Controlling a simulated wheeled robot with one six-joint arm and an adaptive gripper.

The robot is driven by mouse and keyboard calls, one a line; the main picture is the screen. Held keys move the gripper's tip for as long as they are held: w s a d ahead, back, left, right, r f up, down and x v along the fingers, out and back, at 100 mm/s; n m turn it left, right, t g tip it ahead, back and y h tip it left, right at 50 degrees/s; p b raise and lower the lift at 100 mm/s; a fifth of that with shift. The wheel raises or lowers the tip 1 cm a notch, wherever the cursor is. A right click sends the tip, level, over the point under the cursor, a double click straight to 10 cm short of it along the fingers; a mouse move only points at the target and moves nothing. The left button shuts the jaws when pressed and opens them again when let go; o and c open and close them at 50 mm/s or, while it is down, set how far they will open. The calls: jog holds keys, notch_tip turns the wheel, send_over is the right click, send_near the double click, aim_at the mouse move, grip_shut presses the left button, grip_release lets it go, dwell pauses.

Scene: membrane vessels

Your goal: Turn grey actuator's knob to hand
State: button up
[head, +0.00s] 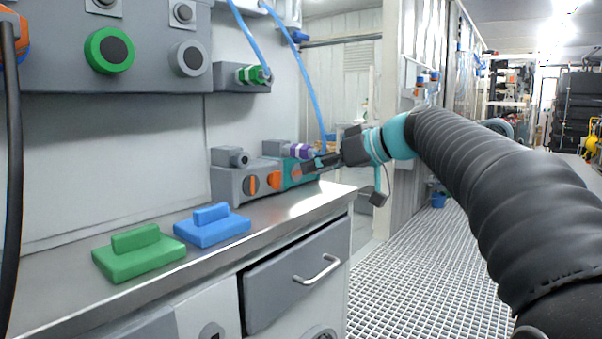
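My gripper (310,165) reaches in from the right. Its dark fingers are in front of or close to the teal actuator (291,180), right of both orange knobs. Contact and finger opening cannot be made out.
A purple-banded connector (298,151) sits above the teal actuator. A blue handled block (212,228) and a green handled block (137,256) lie on the metal bench. A drawer handle (318,270) protrudes in front. Blue hoses (302,70) hang above. Grated floor (430,280) lies right.

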jog(key=shift+v, duration=1)
